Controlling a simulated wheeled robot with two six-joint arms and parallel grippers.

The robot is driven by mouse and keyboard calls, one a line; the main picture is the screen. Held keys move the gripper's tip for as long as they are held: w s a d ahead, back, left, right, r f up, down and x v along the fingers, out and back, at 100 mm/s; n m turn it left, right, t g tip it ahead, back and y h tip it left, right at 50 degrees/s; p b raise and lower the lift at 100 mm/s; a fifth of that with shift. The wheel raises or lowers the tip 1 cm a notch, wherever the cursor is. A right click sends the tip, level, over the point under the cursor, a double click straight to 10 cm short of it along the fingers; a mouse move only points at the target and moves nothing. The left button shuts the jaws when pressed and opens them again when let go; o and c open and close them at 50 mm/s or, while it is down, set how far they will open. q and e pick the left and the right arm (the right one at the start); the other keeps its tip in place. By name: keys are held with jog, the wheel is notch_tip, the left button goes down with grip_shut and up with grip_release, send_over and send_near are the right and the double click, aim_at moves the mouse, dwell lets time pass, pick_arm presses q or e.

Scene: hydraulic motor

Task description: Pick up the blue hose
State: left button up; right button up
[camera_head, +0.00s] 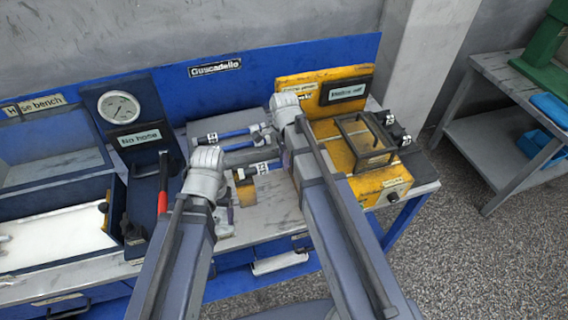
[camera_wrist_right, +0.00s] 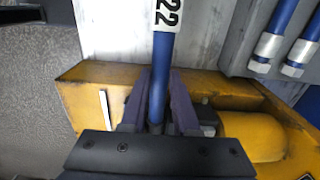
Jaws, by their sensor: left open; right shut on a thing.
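A blue hose (camera_wrist_right: 163,50) with a white label marked 22 runs between the fingers of my right gripper (camera_wrist_right: 155,100) in the right wrist view. The fingers are shut on it. In the head view my right arm hides most of this gripper. Other blue hoses with metal end fittings lie on a grey rack (camera_head: 228,122); two show at the upper right of the right wrist view (camera_wrist_right: 276,30). My left gripper (camera_head: 228,212) is open over the bench, left of the yellow block (camera_head: 245,190), and partly hidden by its own arm.
A yellow machine (camera_head: 395,183) with a black frame stands on the bench at right. A black panel with a gauge (camera_head: 118,107) reads "No hose". A red-handled tool (camera_head: 163,168) and a white tray (camera_head: 60,237) are at left. A grey side table (camera_head: 500,80) stands at far right.

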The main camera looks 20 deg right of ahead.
grip_shut()
dwell(0.8)
